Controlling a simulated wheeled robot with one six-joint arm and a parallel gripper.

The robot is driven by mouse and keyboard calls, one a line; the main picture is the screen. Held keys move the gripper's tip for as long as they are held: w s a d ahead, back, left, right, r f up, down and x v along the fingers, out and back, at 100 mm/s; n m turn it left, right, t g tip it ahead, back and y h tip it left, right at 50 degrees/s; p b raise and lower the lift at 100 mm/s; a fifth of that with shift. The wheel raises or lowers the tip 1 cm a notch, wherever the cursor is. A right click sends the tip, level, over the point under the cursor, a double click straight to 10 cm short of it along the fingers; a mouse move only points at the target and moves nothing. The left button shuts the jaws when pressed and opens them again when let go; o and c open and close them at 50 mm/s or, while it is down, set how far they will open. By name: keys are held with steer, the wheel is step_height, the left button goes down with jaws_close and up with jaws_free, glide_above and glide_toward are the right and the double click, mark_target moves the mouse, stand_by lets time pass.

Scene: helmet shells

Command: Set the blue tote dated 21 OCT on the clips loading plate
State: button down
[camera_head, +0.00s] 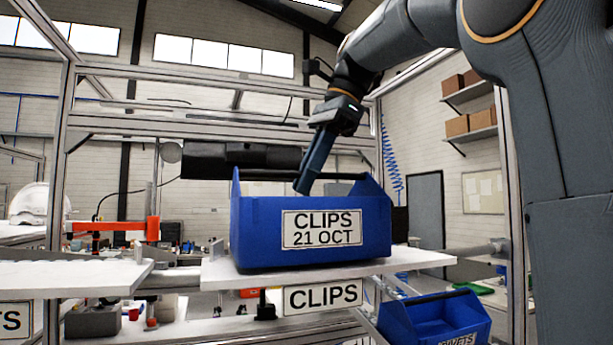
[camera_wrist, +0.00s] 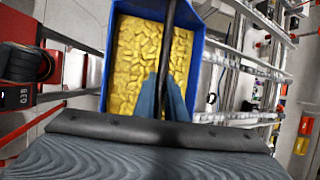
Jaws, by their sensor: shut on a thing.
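The blue tote (camera_head: 262,231) carries a white label reading CLIPS 21 OCT. It stands upright over the white loading plate (camera_head: 418,259), which has a CLIPS sign under its front edge. I cannot tell whether the tote's base rests on the plate or hangs just above it. My gripper (camera_head: 305,186) reaches down to the tote's dark bar handle. In the wrist view my gripper (camera_wrist: 163,95) is shut on the handle (camera_wrist: 170,40), and the tote (camera_wrist: 197,60) below is full of yellow clips.
Another blue tote (camera_head: 440,318), its label partly cut off, sits lower at right. A second white plate (camera_head: 75,275) is at left, with a gap between the plates. A red clamp-like fixture (camera_head: 110,226) and a white helmet shell (camera_head: 28,204) stand at left. Metal frame posts (camera_head: 512,200) flank the station.

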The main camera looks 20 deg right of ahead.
steer(key=shift+f, duration=0.45)
steer(key=c, duration=1.7)
jaws_free()
steer(key=v, duration=0.7)
steer(key=shift+s+d+r+b, duration=0.1)
steer(key=shift+s+r+b, duration=0.05)
steer(key=shift+r+b, duration=0.2)
